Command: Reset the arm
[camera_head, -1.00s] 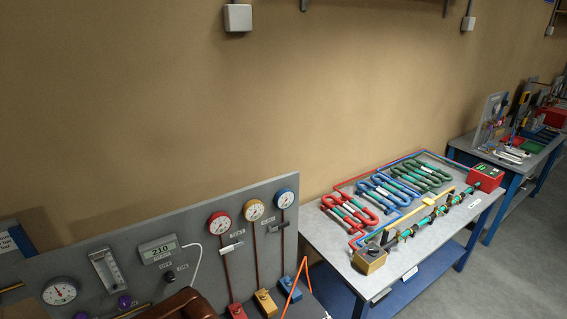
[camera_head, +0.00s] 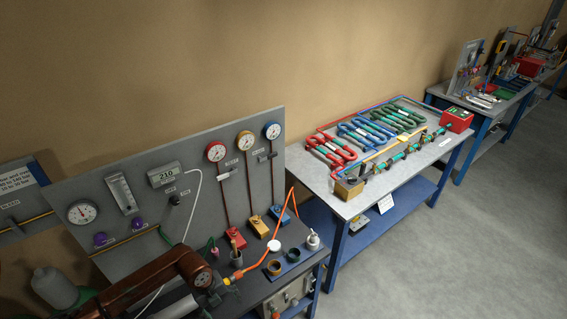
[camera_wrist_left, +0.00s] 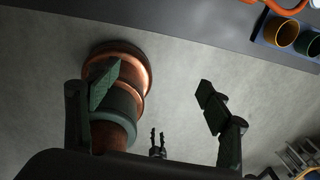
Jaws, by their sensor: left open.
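My left arm (camera_head: 165,275), copper-brown, comes in from the lower left of the head view, in front of the bench with the gauge panel. Its gripper cannot be made out there. In the left wrist view my left gripper (camera_wrist_left: 160,98) has its two dark fingers wide apart, with nothing between them. Bare grey floor shows beyond them. A copper column with a dark teal band, a part of my own body, stands behind the left finger. A small dark two-pronged shape (camera_wrist_left: 157,143) shows low in the middle; I cannot tell what it is.
The grey bench edge (camera_wrist_left: 190,32) crosses the top of the wrist view. Cups (camera_head: 274,267) stand on a blue tray at the bench's right end, near an orange hose (camera_head: 290,205). A table (camera_head: 320,182) with red, blue and green coils stands further right. The floor (camera_head: 465,240) at right is clear.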

